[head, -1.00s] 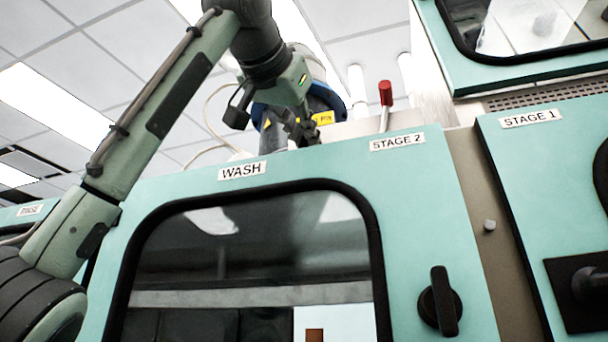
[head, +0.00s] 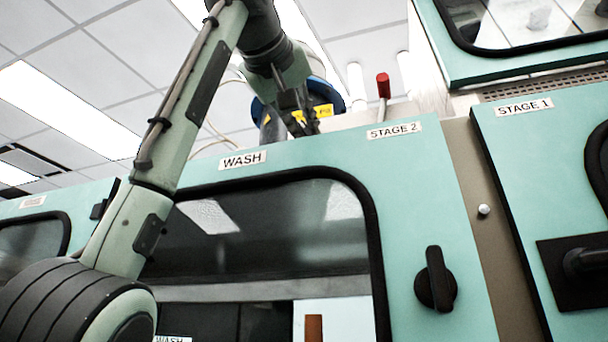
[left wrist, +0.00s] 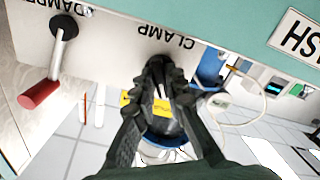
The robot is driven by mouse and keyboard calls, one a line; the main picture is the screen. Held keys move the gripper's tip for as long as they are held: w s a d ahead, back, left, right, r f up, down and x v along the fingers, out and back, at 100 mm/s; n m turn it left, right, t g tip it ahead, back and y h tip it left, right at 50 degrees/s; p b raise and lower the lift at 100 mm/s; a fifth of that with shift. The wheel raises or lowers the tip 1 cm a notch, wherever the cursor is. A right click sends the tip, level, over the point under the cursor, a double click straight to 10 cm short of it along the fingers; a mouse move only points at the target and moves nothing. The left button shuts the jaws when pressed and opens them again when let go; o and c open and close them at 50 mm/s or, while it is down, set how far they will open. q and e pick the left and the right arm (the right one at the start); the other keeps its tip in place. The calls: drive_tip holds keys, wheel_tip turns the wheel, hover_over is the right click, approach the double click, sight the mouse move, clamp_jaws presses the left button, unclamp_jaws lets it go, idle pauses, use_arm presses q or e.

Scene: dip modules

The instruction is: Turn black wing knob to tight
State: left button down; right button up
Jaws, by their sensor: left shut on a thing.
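My left gripper (head: 303,125) reaches over the top of the WASH cabinet (head: 285,170), behind its front edge. In the left wrist view its fingers (left wrist: 160,72) are closed around a dark thing under the upside-down CLAMP label (left wrist: 166,35). This looks like the black wing knob (left wrist: 157,62), mostly hidden by the fingertips, so its angle cannot be told. No tight mark is readable. Another black knob with an upright bar (head: 436,280) is on the cabinet front below STAGE 2. My right gripper is not in view.
A red-ended lever (head: 383,88) stands right of the left gripper; the left wrist view shows it beside the DAMPER label (left wrist: 40,95). A blue-banded drum (head: 330,95) with a yellow label is close behind the gripper. Thin cables hang nearby.

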use_arm(q)
drive_tip(key=shift+n, duration=0.9)
drive_tip(key=n, duration=0.4)
drive_tip(key=shift+r+n, duration=0.1)
drive_tip(key=shift+n, duration=0.2)
drive_tip(key=n, duration=0.2)
drive_tip(key=shift+n, duration=1.9)
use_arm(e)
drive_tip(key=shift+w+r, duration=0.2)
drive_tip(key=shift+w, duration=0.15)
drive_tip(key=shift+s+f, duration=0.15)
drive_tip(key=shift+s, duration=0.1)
use_arm(q)
drive_tip(key=c, duration=1.6)
unclamp_jaws()
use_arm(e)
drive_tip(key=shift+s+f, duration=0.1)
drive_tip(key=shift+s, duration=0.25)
